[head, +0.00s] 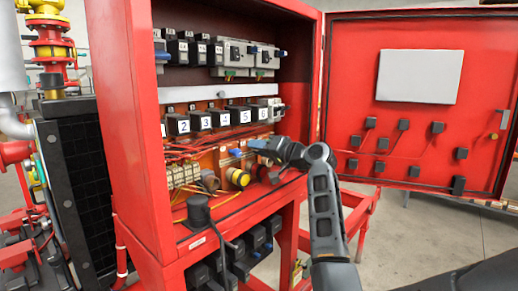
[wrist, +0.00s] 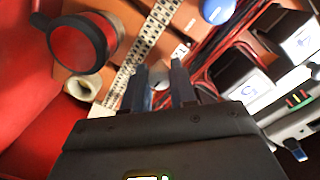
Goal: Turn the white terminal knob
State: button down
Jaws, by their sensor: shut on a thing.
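The white terminal knob (wrist: 160,75) shows in the wrist view as a small pale round piece between my two fingertips. My gripper (wrist: 158,82) is shut on it, with one dark blue-grey finger on each side. The fingers hide part of the knob, and its turn angle cannot be read. In the head view my gripper (head: 257,144) reaches into the red cabinet from the right, at the lower row of parts. The knob itself cannot be made out there.
A blue knob (wrist: 217,10) is close by in the wrist view. A red knob with a black rim (wrist: 80,42) and a beige cylinder (wrist: 83,86) lie left. Numbered black blocks (head: 201,121) sit above my gripper in the head view. The red cabinet door (head: 372,100) stands open at right.

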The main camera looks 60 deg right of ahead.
jog(key=c, duration=0.9)
grip_release()
jog(key=shift+s, duration=0.1)
jog(key=b+v, duration=0.2)
jog(key=v, duration=0.5)
jog(key=shift+s, duration=0.35)
jog(key=shift+a, duration=0.1)
